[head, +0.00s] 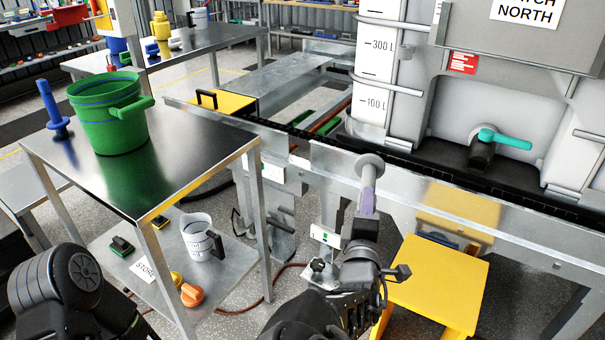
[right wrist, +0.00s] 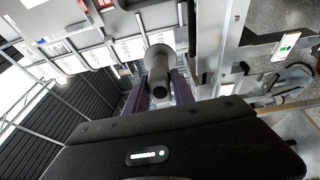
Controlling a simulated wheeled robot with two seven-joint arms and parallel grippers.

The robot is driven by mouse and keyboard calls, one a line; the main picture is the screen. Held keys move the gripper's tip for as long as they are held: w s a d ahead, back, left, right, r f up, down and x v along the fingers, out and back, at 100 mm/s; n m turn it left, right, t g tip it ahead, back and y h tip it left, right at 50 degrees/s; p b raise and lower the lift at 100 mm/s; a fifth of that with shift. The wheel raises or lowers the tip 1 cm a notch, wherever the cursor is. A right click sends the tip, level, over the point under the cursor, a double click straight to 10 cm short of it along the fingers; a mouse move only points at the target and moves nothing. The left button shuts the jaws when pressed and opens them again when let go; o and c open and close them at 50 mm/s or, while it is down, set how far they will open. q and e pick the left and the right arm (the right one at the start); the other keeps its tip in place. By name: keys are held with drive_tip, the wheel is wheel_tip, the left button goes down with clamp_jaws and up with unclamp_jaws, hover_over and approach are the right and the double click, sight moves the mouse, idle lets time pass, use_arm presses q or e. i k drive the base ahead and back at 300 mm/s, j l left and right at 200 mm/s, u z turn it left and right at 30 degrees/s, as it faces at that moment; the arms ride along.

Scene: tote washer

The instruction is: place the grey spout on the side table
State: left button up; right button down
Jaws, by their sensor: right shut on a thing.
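The grey spout (head: 370,166) has a round flared end and a narrower pipe. My right gripper (head: 367,197) is shut on it and holds it up in front of the tote's steel frame. In the right wrist view the spout (right wrist: 158,68) sits between the two purple fingers of my right gripper (right wrist: 158,92). A steel side table (head: 190,150) stands to the left, apart from the spout. Part of my left arm shows at the lower left, but its gripper is out of view.
A green bucket (head: 108,125) and a blue tool (head: 55,112) stand on the side table, whose front and right are bare. A yellow step (head: 435,285) and a teal-handled valve (head: 500,140) are at right.

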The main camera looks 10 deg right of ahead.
sight(158, 182)
drive_tip(key=k, duration=0.65)
drive_tip(key=u, duration=1.1)
drive_tip(key=i+j+u, duration=0.1)
drive_tip(key=i+j, duration=0.8)
